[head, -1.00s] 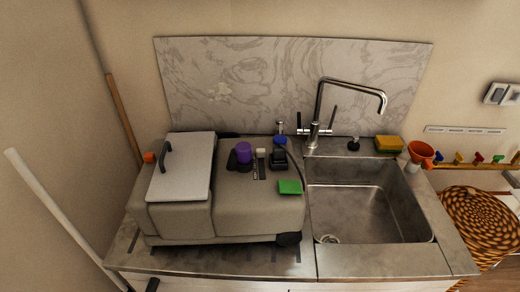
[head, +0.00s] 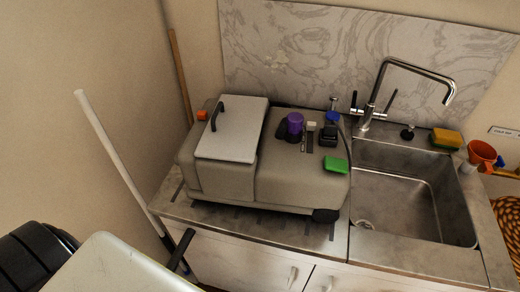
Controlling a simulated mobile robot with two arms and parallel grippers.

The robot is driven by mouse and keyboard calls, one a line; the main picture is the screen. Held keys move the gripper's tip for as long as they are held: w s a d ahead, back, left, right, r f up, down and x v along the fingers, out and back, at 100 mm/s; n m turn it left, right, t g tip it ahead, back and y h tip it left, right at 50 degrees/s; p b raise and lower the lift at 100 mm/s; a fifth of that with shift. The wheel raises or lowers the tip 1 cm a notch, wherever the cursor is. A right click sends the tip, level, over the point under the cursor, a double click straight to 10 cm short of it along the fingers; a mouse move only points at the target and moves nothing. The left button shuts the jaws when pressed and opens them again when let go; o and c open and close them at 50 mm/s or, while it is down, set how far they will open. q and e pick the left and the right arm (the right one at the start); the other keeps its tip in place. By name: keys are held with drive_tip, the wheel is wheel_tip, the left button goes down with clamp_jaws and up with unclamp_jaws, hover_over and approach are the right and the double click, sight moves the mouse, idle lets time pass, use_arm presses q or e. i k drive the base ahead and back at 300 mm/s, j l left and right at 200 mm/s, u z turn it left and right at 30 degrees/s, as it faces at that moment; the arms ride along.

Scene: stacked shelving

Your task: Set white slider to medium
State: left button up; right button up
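The white slider (head: 311,126) is a small white knob at the top of a dark vertical slot (head: 309,145). It sits on top of the grey machine (head: 266,186) on the counter, between a purple knob (head: 295,123) and a black block-like control (head: 328,135). The slot shows below the slider, with fine marks too small to read. Neither of my grippers is in view, and nothing covers the slider.
The machine has a pale lid (head: 232,130) with a black handle, a green piece (head: 336,164) and a blue knob (head: 332,117). A sink (head: 400,205) with a tall faucet (head: 410,66) is at right. A white pole (head: 112,150) leans at left. A pale surface (head: 125,268) fills the lower left.

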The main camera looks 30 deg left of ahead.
sight(311, 126)
drive_tip(key=k+j+z, duration=0.1)
drive_tip(key=j+z, duration=0.35)
drive_tip(key=k+j+z, duration=0.1)
drive_tip(key=j+z, duration=0.15)
drive_tip(key=z, duration=0.15)
